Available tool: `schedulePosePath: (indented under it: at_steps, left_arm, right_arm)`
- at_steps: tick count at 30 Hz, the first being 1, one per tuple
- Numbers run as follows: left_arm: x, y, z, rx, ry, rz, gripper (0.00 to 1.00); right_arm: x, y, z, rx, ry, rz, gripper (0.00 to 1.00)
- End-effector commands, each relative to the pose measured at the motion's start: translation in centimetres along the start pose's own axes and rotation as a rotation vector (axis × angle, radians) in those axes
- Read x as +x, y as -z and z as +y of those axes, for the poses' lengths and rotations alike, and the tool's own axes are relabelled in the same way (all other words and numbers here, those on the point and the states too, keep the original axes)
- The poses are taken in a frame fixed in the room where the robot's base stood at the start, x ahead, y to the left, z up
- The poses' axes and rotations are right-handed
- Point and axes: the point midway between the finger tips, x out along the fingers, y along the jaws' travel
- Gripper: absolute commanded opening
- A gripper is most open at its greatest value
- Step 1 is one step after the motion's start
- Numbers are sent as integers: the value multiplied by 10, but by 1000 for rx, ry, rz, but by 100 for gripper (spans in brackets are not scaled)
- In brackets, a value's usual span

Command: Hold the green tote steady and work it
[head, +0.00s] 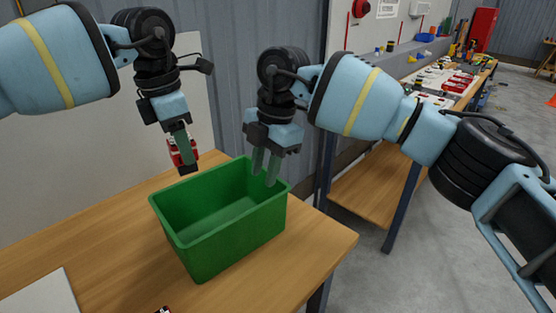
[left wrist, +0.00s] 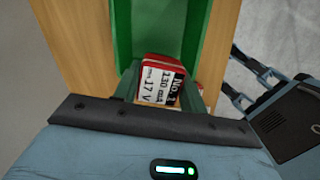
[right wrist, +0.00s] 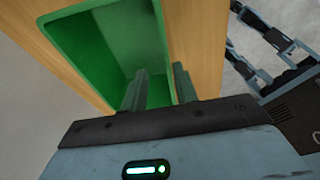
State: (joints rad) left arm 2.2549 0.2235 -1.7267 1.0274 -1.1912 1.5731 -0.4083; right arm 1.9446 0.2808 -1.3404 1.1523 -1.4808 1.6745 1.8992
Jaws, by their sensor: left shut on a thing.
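The green tote (head: 222,215) stands open-topped on the wooden table, and no contents show in the visible part of it. My left gripper (head: 185,163) is shut on a small red block (head: 173,155), above and behind the tote's back left rim. In the left wrist view the red block (left wrist: 162,82) shows a white printed label with "130 mA" and "17 V". My right gripper (head: 265,168) is at the tote's back right rim. In the right wrist view its fingers (right wrist: 158,90) are apart, one on each side of the tote wall; whether they touch it is unclear.
A pale sheet or panel (head: 42,298) lies at the front left, and a small dark item (head: 162,310) is cut off at the bottom edge. A workbench with tools (head: 445,85) stands at the back right.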

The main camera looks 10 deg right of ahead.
Motion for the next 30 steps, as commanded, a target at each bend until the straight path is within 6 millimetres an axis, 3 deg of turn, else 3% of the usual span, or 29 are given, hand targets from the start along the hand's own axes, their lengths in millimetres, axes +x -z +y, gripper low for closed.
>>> schedulePosePath:
  at_steps: [6,16,30]
  left_arm:
    - [0,0,0,0,0,0,16]
    - [0,0,0,0,0,0,16]
    - [0,0,0,0,0,0,16]
  right_arm:
    - [-8,-28,-3,39,42,-173,29]
    - [-3,-32,-4,43,48,-190,29]
    - [68,-45,-8,43,50,-187,29]
